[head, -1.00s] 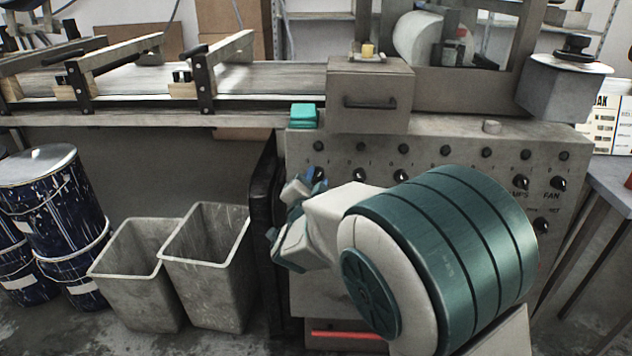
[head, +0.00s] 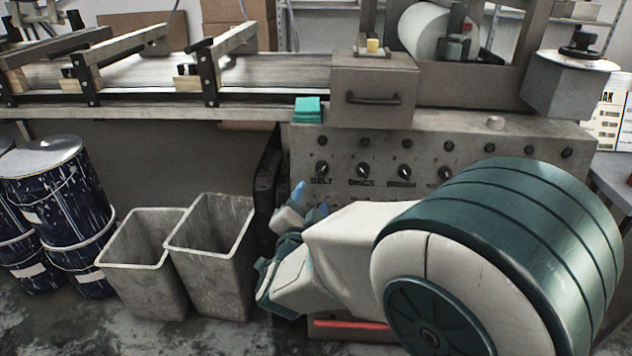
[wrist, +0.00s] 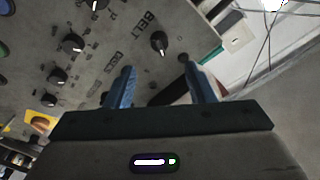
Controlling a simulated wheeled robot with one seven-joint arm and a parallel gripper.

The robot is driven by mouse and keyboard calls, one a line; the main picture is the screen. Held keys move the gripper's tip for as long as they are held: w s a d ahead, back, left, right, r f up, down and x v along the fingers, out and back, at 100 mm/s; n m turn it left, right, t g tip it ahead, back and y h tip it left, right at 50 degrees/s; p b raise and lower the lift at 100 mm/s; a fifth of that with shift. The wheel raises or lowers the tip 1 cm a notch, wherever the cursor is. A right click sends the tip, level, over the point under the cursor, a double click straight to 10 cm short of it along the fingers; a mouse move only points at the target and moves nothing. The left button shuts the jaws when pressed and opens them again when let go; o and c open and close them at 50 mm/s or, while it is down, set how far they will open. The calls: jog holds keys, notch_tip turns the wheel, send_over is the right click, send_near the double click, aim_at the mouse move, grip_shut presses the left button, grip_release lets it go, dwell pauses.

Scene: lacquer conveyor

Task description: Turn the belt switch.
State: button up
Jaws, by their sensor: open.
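The belt switch (head: 321,170) is a small dark round knob with a pale pointer line. It is at the left end of the knob row on the grey control panel (head: 450,140), with the word BELT under it. In the wrist view, a dark knob (wrist: 158,42) sits beside the BELT lettering. My gripper (head: 310,201) is open, its blue fingertips a little below and left of the switch in the head view. In the wrist view my gripper (wrist: 160,85) has its two blue fingers apart with nothing between them; the knob appears just beyond the gap, apart from both fingers.
More knobs (head: 363,171) run to the right along the panel, partly behind my arm. A drawer box (head: 372,90) and a teal block (head: 308,110) sit on top. Two grey bins (head: 215,240) and dark blue drums (head: 50,190) stand left. The conveyor (head: 150,110) runs behind.

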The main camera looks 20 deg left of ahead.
jog(key=s, duration=0.4)
jog(key=shift+d, duration=0.3)
jog(key=w+d+r+n+g+y+p, duration=0.1)
jog(key=w+d+r+n+g+p, duration=0.2)
jog(key=d+r+p, duration=0.4)
jog(key=w+d+r+n+g+y+p, duration=0.1)
jog(key=d+r+n+g+p, duration=0.1)
jog(key=d+r+g+p, duration=0.4)
jog(key=s+d+r+g+h+p, duration=0.1)
jog(key=s+d+r+g+p, duration=0.1)
jog(key=s+d+p, duration=0.3)
jog(key=s+d+r+n+g+h+p, duration=0.1)
jog(key=s+d+r+g+h+p, duration=0.1)
jog(key=s+d+r+p, duration=0.3)
jog(key=s+d+r+n+g+h+p, duration=0.1)
jog(key=s+d+p, duration=0.4)
jog(key=d, duration=0.5)
notch_tip(320, 180, up, 2)
jog(key=shift+s+r+g+h, duration=0.3)
jog(key=shift+s+g, duration=0.2)
jog(key=shift+s, duration=0.3)
dwell(0.3)
